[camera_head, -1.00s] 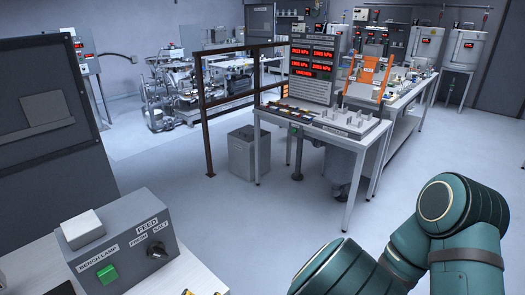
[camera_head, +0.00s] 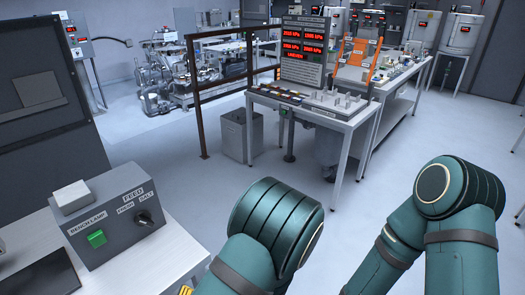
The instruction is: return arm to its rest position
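Two teal arm links of mine show at the bottom of the head view, one at the lower middle and one at the lower right. Neither gripper is in the frame, so I cannot see what they hold. A grey control box (camera_head: 118,218) stands on a white bench (camera_head: 172,268) at the lower left. It has a green button (camera_head: 96,238), a black knob (camera_head: 145,217) and labels reading BENCH LAMP, FEED, FRESH and SALT.
A dark panel (camera_head: 45,110) blocks the left. Open floor lies in the middle.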

